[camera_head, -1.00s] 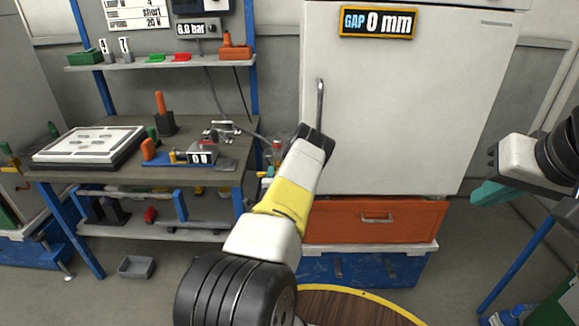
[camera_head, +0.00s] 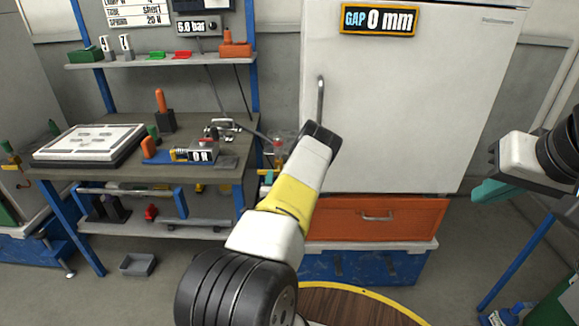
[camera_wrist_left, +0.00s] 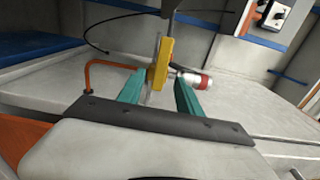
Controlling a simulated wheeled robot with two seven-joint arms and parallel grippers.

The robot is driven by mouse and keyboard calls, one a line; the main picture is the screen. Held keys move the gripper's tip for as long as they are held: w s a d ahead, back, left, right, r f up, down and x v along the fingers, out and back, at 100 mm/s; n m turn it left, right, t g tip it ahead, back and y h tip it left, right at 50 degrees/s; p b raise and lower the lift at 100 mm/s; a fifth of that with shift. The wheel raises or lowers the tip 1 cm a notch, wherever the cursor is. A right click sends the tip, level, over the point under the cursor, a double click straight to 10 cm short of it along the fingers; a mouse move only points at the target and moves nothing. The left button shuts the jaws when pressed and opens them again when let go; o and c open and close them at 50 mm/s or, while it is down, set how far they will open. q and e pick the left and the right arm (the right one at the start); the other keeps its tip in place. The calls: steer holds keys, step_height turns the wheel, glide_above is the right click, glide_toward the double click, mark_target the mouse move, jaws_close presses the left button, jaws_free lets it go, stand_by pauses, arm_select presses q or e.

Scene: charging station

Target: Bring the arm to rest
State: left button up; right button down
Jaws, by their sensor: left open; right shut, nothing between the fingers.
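My left arm (camera_head: 290,195), white with a yellow band, reaches up from the bottom middle in the head view. Its dark wrist end is in front of the white cabinet door, and its fingers are hidden there. In the left wrist view my left gripper (camera_wrist_left: 158,92) shows two teal fingers, apart. My right gripper (camera_head: 490,190) is at the right edge in the head view, with teal fingers closed together.
A workbench (camera_head: 70,178) with a white tray (camera_head: 90,141) and a blue fixture (camera_head: 180,153) stands left of the left arm. The white cabinet (camera_head: 410,100) and its orange drawer (camera_head: 420,221) are close behind the arm. A grey bin (camera_head: 137,264) lies on the floor.

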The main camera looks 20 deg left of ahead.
arm_select(q)
steer(key=shift+v, duration=0.95)
steer(key=w+r+n+g+y, duration=0.1)
steer(key=w+r+n+g, duration=0.2)
steer(key=r+n, duration=0.3)
steer(key=s+d+r+n+g+h, duration=0.25)
steer(key=d+r, duration=0.45)
steer(key=r, duration=0.4)
steer(key=s+d+r+n+g+h, duration=0.1)
steer(key=s+d+r+n+h, duration=0.25)
steer(key=d+r, duration=0.55)
steer(key=s+d+r+g+h, duration=0.1)
steer(key=s+d+r, duration=0.2)
steer(key=s, duration=0.7)
steer(key=s+d+r+n+g+h, duration=0.1)
steer(key=s+r, duration=0.4)
steer(key=s, duration=0.5)
steer(key=s+d+r+g+h, duration=0.1)
steer(key=s+d+r, duration=0.3)
steer(key=s, duration=0.6)
steer(key=shift+s+d+r+n+g, duration=0.3)
steer(key=shift+d+g, duration=0.35)
steer(key=shift+d, duration=0.45)
